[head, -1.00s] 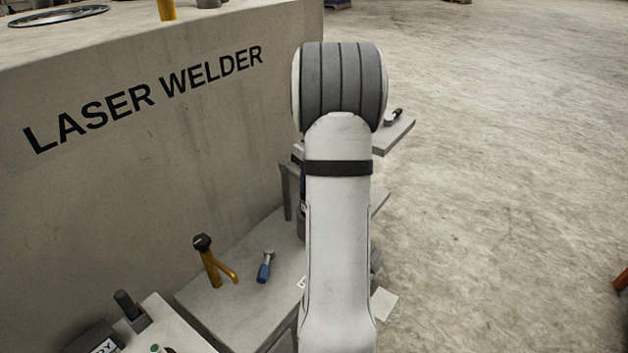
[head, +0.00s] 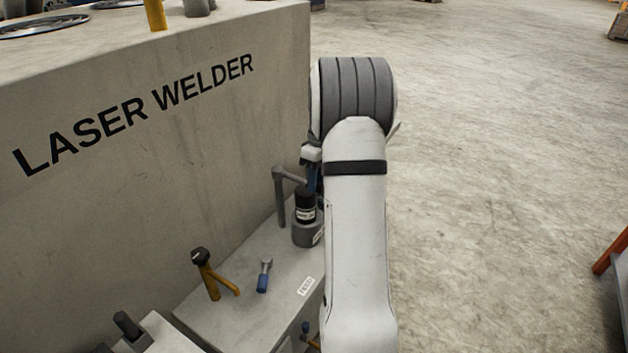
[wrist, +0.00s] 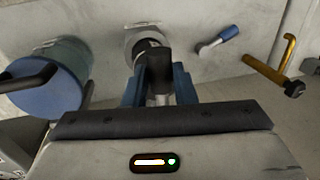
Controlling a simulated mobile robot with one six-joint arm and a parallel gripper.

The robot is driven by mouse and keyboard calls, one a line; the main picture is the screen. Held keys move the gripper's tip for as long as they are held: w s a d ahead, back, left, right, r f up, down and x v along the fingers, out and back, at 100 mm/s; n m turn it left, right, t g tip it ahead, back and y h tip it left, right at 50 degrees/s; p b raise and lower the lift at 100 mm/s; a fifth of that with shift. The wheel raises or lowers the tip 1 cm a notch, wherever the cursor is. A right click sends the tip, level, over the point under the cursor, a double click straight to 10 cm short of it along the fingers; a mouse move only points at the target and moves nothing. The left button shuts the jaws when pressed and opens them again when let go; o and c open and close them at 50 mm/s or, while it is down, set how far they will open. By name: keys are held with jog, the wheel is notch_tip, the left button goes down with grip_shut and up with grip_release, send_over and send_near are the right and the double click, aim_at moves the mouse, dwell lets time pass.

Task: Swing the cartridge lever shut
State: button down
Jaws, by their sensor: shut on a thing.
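In the wrist view the two blue fingers of my gripper (wrist: 157,90) are shut on a dark block (wrist: 158,67). It is in line with a black cylinder in a round grey collar, and I cannot tell if they are joined. In the head view my gripper is mostly hidden by my arm; part of a blue finger shows above the black cylinder (head: 305,207), which stands in a grey holder (head: 306,233). A small lever with a blue handle (head: 263,282) is on the bench; it also shows in the wrist view (wrist: 228,33). I cannot tell which part is the cartridge lever.
A bent grey post (head: 281,195) stands by the holder. A yellow handle with a black knob (head: 208,278) is left of the blue-handled lever. A blue cylinder (wrist: 55,85) is left of my fingers. The laser welder wall (head: 150,150) borders the bench; open floor lies right.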

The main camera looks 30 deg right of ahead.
jog(key=shift+s+d, duration=0.1)
jog(key=shift+d, duration=0.1)
jog(key=c, duration=1.4)
grip_release()
jog(key=shift+s, duration=0.1)
jog(key=shift+c, duration=0.2)
jog(key=shift+o, duration=1.3)
jog(key=shift+r, duration=0.1)
notch_tip(320, 180, up, 7)
jog(key=d, duration=0.1)
jog(key=shift+w+d+r, duration=0.15)
jog(key=shift+w+r, duration=0.05)
jog(key=shift+w, duration=0.25)
